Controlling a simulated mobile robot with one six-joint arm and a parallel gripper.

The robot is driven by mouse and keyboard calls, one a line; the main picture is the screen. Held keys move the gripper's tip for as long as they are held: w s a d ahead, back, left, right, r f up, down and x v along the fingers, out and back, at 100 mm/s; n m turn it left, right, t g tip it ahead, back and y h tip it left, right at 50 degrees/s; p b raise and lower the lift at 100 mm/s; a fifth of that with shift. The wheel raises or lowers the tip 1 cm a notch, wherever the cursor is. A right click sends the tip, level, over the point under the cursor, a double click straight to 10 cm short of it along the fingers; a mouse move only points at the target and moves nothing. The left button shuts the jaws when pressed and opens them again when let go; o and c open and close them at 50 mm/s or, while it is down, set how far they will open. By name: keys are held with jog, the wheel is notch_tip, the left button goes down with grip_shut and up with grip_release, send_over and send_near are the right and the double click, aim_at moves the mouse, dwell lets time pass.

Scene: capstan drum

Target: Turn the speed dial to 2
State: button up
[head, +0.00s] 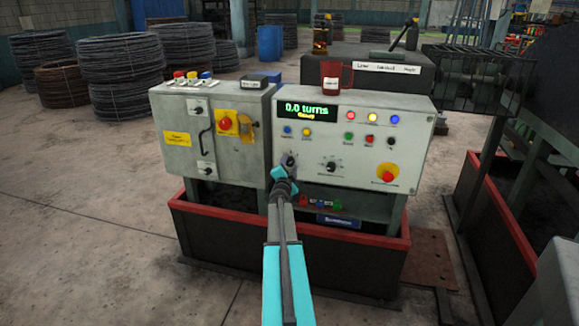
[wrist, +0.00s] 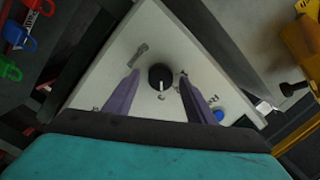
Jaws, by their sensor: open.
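A black dial (wrist: 161,77) with a white pointer line shows in the wrist view between my two fingers, on the pale panel face. Its pointer aims down in that view; the marks around it are too small to read. My gripper (wrist: 158,74) is open, one fingertip on each side of the dial, with gaps visible. In the head view my gripper (head: 288,171) is at the lower left of the control panel (head: 360,152), partly covering this dial. A second black dial (head: 331,167) sits to its right. I cannot read which is labelled speed.
The display (head: 307,110) reads 0.0 turns. Buttons and a red emergency stop (head: 388,177) on yellow are on the panel. A grey switch box (head: 211,133) stands close at left. A red-rimmed trough (head: 290,234) lies below.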

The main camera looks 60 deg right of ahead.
jog(key=shift+c, duration=0.3)
jog(key=c, duration=1)
jog(key=shift+r+n+p, duration=0.2)
jog(key=shift+n+p, duration=0.3)
jog(key=shift+p, duration=0.6)
jog(key=shift+n+p, duration=0.4)
jog(key=shift+p, duration=0.4)
jog(key=n+p, duration=0.2)
jog(key=p, duration=0.3)
jog(key=shift+w+r+n+g+p, duration=0.1)
jog(key=shift+r+n+g+p, duration=0.05)
jog(key=shift+n+g+p, duration=0.2)
jog(key=n+p, duration=0.3)
jog(key=p, duration=0.2)
jog(key=shift+a+n+p, duration=0.1)
jog(key=shift+n+p, duration=0.15)
jog(key=shift+p, duration=0.5)
jog(key=shift+f+n+p, duration=0.2)
jog(key=shift+n+p, duration=0.2)
jog(key=shift+p, duration=0.1)
